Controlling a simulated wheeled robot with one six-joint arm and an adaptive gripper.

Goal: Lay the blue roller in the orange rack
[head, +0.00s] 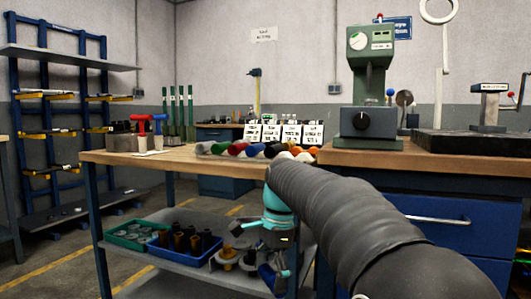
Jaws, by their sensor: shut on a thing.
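My arm reaches from the lower right to the front of the bench, and its wrist hangs down before the lower shelf. My gripper (274,277) is at the low end of the wrist, small and partly hidden by the arm. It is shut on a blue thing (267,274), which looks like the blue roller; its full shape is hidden. I cannot make out an orange rack with certainty. A row of coloured pieces (236,149), green, red, blue, black and orange among them, lies on the bench top behind the arm.
The wooden bench (180,163) has a lower shelf with a green tray (123,247) and a blue tray (160,253) of dark parts. A green press (369,90) stands right. Red-handled tools (150,124) stand left. A blue wall rack (75,85) has yellow-tipped arms.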

